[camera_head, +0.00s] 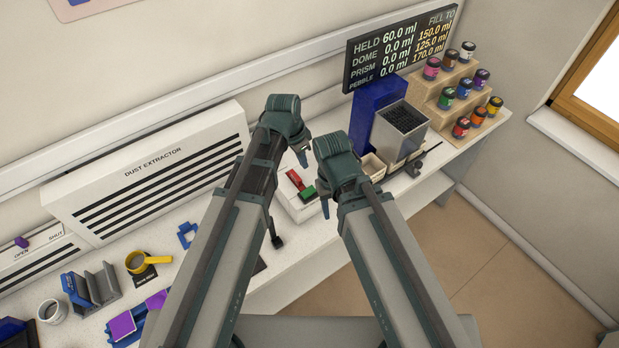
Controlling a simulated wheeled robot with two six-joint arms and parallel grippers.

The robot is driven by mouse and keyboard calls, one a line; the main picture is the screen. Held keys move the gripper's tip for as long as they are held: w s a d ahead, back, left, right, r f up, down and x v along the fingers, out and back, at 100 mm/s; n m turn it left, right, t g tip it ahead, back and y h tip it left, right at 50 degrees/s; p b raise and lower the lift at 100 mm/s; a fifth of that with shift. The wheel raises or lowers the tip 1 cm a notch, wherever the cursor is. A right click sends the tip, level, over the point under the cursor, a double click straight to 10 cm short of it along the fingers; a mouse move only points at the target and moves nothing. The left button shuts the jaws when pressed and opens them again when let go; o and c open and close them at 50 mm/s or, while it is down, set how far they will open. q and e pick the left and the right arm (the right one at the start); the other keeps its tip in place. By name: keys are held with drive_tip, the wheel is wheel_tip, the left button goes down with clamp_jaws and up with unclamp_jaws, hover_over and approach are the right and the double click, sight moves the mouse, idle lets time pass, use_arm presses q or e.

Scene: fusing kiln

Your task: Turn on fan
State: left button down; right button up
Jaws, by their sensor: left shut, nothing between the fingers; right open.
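The white dust extractor (160,175) with black slots stands against the wall at the left. A low white box (293,208) with a red button (295,179) and a green button (308,193) lies on the bench between my two arms, partly hidden by them. My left gripper (303,158) is shut and empty, pointing down just above and behind the red button. My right gripper (326,205) is open and points down at the right of the green button; its second finger is hidden. I cannot tell whether either gripper touches the box.
A blue and grey dispenser (402,130) stands right of my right gripper, below a black display (400,48). A stepped wooden rack (445,115) of coloured jars is at the far right.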

sight(312, 188)
use_arm(q)
drive_tip(key=b+x, duration=1.3)
drive_tip(key=x, duration=0.1)
drive_tip(key=shift+b, duration=0.3)
drive_tip(key=shift+w+d+f+y, duration=0.25)
drive_tip(key=shift+f+y, duration=0.1)
drive_tip(key=shift+y, duration=0.05)
drive_tip(key=shift+s+a+r, duration=0.1)
drive_tip(key=shift+s, duration=0.1)
